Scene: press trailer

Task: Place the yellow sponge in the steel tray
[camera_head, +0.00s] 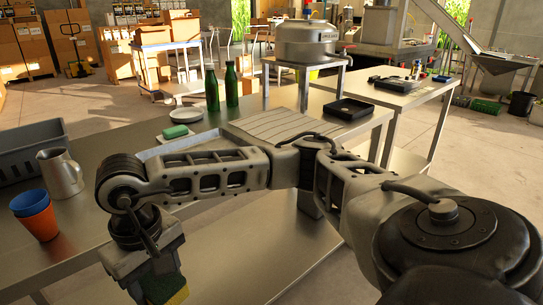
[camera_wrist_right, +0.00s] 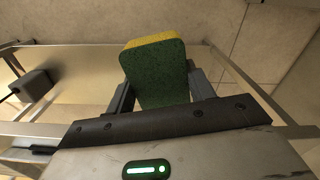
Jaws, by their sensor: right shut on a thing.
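The yellow sponge (camera_head: 179,296), with a dark green scouring side, is in my right gripper (camera_head: 163,286) at the bottom of the head view. In the right wrist view the sponge (camera_wrist_right: 155,72) stands between the two fingers of the right gripper (camera_wrist_right: 162,94), which is shut on it. A steel tray (camera_head: 200,138) lies on the steel table behind my right forearm, which hides much of it. The gripper is at the near side of the table, apart from the tray. My left gripper is not in view.
Orange and blue cups (camera_head: 38,222), a metal jug (camera_head: 61,173) and a grey crate (camera_head: 32,150) stand at the left. A green block (camera_head: 175,131), a white dish (camera_head: 186,114), green bottles (camera_head: 212,90) and a black tray (camera_head: 348,108) are farther back.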

